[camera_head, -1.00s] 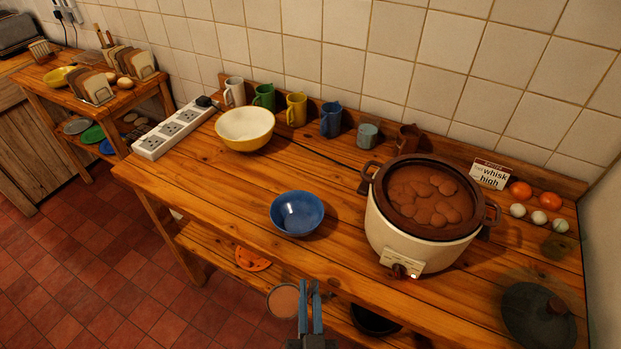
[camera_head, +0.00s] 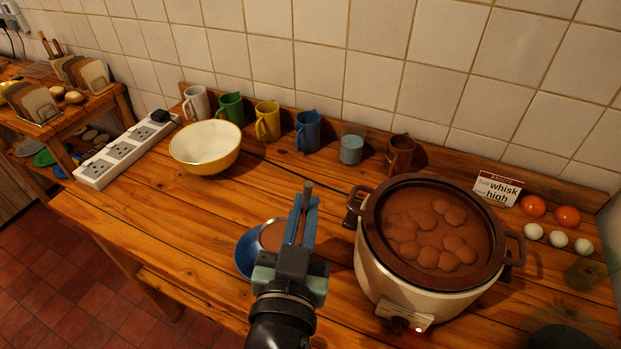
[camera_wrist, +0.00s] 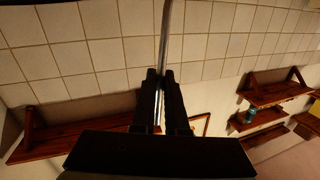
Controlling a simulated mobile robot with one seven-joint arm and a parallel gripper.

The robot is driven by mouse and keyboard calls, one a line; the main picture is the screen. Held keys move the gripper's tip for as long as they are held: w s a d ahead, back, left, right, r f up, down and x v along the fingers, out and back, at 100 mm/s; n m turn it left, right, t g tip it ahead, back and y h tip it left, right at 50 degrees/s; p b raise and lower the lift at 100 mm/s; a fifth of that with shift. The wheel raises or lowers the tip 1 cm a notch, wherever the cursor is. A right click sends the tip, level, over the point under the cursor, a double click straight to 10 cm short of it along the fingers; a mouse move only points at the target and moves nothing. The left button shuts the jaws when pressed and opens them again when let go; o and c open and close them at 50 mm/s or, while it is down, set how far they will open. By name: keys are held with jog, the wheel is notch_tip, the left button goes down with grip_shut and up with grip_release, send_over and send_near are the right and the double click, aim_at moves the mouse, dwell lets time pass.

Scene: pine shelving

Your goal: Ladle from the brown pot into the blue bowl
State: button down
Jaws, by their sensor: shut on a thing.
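My gripper (camera_head: 304,205) is shut on the handle of the ladle (camera_head: 271,236), whose cup shows brown contents just left of the fingers. In the wrist view the metal handle (camera_wrist: 166,45) runs up from between the fingers (camera_wrist: 160,85). The blue bowl (camera_head: 244,256) stands on the bench, partly hidden behind the ladle and my gripper. The ladle cup overlaps the bowl in the head view; its height above it is unclear. The brown pot (camera_head: 368,240), a cooker with a brown rim and pale body, stands to the right, holding brown liquid with round lumps.
A yellow bowl (camera_head: 205,147) stands at the back left beside a white power strip (camera_head: 124,148). Several mugs line the wall, including a blue one (camera_head: 307,131). Tomatoes (camera_head: 533,206), eggs (camera_head: 558,239) and a sign (camera_head: 498,188) are at the right.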

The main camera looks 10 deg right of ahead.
jog(key=shift+w+f, duration=0.1)
jog(key=shift+w, duration=0.2)
jog(key=shift+a+f+n, duration=0.25)
jog(key=shift+f+n, duration=0.05)
jog(key=shift+f, duration=0.45)
jog(key=shift+w+a+r+n+g+p, duration=0.15)
jog(key=shift+w+a+n+g+p, duration=0.2)
jog(key=shift+p, duration=0.7)
jog(key=shift+d+f, duration=0.1)
jog(key=shift+f, duration=0.1)
jog(key=shift+w, duration=0.1)
jog(key=shift+w+a+r+g+p, duration=0.15)
jog(key=shift+a+r+g+p, duration=0.2)
jog(key=shift+p, duration=0.3)
jog(key=shift+w+a+r+n+p, duration=0.1)
jog(key=shift+w+r+n+p, duration=0.3)
jog(key=shift+p, duration=0.45)
jog(key=shift+w+a+r+n+g+p, duration=0.15)
jog(key=shift+w+a+n+g+p, duration=0.4)
jog(key=shift+p, duration=0.75)
dwell(1.3)
